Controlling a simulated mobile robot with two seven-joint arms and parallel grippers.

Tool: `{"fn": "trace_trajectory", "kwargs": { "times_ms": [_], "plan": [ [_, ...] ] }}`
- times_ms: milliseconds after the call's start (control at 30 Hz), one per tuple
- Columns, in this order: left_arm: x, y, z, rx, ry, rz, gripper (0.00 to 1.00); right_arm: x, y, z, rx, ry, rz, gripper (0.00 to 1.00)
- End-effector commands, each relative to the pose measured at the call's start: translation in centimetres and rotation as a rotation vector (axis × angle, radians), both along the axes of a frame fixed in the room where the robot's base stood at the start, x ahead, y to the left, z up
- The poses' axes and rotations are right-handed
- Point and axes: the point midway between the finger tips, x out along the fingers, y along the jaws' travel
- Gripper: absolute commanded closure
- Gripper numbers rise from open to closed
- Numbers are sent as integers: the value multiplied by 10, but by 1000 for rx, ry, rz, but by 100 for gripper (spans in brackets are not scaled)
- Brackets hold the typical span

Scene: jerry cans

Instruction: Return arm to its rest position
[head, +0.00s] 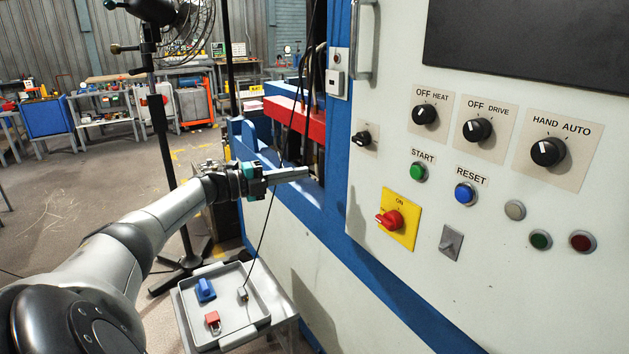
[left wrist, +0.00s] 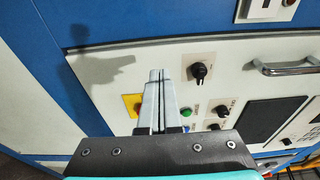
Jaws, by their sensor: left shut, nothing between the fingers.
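My left arm reaches in from the lower left of the head view. Its gripper (head: 306,172) points right, in front of the machine's blue frame and left of the white control panel (head: 398,270). In the left wrist view the two fingers of the gripper (left wrist: 158,75) lie side by side, shut with nothing between them. Beyond them the panel shows a black knob (left wrist: 199,71), a green button (left wrist: 186,112) and part of a yellow plate (left wrist: 131,103). My right gripper is not in view.
A grey tray (head: 263,309) on a stand holds a blue object (head: 205,290) and a red padlock (head: 212,322), below my left arm. A black pole stand (head: 160,130) stands behind the arm. Workbenches line the back. Open floor lies at the left.

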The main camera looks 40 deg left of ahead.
Motion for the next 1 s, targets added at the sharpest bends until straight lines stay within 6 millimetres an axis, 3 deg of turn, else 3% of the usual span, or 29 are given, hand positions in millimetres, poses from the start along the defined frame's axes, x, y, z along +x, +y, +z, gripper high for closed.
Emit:
{"fn": "trace_trajectory", "kwargs": {
  "times_ms": [400, 467, 533, 667, 767, 867, 1000],
  "plan": [
    [-4, 6, -2, -3, 2, 2, 100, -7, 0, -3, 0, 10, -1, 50],
    [-3, 5, -11, -21, 13, 13, 100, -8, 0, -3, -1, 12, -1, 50],
    [0, 3, -34, -62, 41, 44, 100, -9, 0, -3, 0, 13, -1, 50],
    [1, -7, -113, -202, 140, 157, 100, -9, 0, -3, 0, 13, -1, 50],
    [-9, -19, -189, -326, 247, 275, 100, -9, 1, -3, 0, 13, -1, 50],
    [-30, -36, -261, -431, 360, 391, 100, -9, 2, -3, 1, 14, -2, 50],
    [-73, -67, -354, -556, 527, 547, 100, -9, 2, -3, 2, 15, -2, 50]
  ]
}}
